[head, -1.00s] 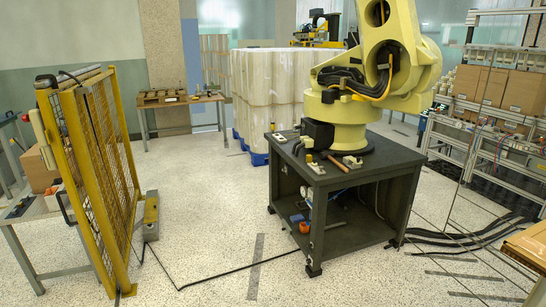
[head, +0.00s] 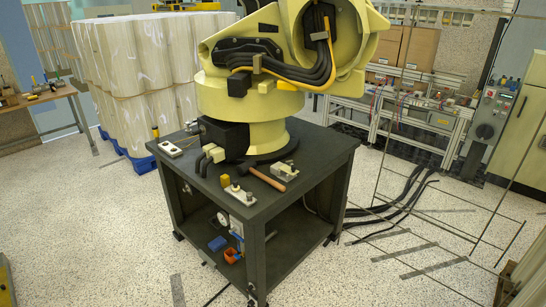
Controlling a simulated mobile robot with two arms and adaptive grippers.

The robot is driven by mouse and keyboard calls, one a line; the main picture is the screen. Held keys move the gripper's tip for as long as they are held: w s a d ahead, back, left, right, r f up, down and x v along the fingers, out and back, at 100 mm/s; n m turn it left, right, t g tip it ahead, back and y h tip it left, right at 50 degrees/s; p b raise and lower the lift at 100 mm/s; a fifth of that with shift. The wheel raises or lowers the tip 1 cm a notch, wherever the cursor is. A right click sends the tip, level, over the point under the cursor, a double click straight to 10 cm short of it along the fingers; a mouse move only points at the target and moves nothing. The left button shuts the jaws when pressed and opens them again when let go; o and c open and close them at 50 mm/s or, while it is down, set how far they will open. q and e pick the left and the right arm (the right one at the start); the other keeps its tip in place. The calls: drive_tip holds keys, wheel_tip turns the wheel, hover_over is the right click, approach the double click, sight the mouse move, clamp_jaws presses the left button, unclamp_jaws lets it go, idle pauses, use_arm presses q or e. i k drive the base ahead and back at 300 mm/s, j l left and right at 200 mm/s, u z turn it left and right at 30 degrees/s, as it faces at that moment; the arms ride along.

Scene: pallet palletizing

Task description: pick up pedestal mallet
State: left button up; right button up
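A mallet (head: 268,180) with a wooden handle lies on the dark top of the pedestal (head: 204,195), near the front right of the yellow robot arm's base. The handle runs diagonally, its lighter end toward the right. A small pale-topped block (head: 285,170) sits just behind it. Neither of my grippers shows in the head view.
A yellow industrial arm (head: 245,100) stands on the pedestal. Small fittings (head: 236,190) sit by the pedestal's front edge. Black cables (head: 395,205) and thin rods lie on the floor at right. Wrapped white rolls (head: 150,80) stand behind left.

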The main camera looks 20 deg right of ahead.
sight(250, 166)
drive_tip(key=i+l+z, duration=0.3)
drive_tip(key=i, duration=0.4)
drive_tip(key=i+l+z, duration=0.15)
drive_tip(key=i, duration=0.25)
drive_tip(key=l, duration=0.1)
